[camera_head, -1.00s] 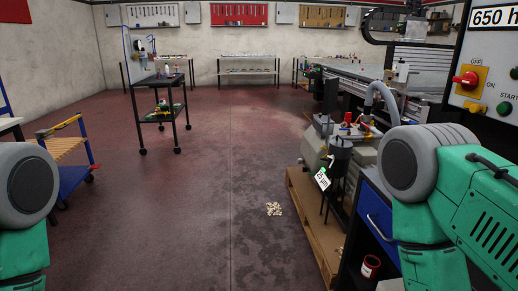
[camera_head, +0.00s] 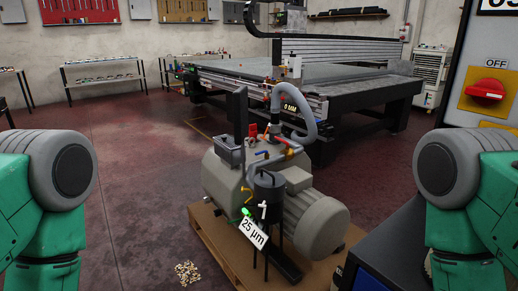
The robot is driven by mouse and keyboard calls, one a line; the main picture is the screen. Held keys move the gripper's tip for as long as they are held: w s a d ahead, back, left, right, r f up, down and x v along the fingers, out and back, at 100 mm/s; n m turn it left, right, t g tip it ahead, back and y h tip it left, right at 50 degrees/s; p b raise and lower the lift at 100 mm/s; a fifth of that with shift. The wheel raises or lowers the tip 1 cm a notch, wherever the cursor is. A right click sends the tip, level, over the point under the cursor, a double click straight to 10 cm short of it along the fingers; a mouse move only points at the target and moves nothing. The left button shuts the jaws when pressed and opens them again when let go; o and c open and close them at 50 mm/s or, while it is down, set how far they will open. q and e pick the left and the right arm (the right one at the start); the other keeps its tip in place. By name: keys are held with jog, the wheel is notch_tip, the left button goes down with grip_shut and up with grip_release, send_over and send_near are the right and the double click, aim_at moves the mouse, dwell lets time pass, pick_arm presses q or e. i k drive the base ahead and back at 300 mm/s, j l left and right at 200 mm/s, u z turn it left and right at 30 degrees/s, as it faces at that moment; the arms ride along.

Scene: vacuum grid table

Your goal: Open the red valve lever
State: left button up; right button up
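A grey vacuum pump (camera_head: 222,180) with a ribbed motor (camera_head: 315,220) stands on a wooden pallet ahead of me. Small red parts (camera_head: 253,131) show among the pipe fittings on top of the pump, below a grey hose (camera_head: 308,122). One of them may be the red valve lever; they are too small to tell its shape or position. A small blue handle (camera_head: 262,153) and yellow parts are close by. Only the upper parts of my two green arms show, at the left and right edges. Neither gripper is in view, and nothing of mine touches the pump.
A black filter canister (camera_head: 268,190) with a "25 µm" tag (camera_head: 254,234) stands at the pump's front. The pallet (camera_head: 215,235) juts out around it. A dark cabinet (camera_head: 385,255) is at right, beside a panel with a red switch (camera_head: 487,91). A large grid table stands behind.

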aim_at(287, 144)
jog(key=i+j+z, duration=0.2)
jog(key=z, duration=0.2)
jog(key=i+j+z, duration=0.2)
jog(key=j+z, duration=0.2)
jog(key=i+j+z, duration=0.1)
jog(key=j+z, duration=0.7)
jog(key=i+j+z, duration=0.1)
jog(key=j+z, duration=0.35)
jog(key=l, duration=0.1)
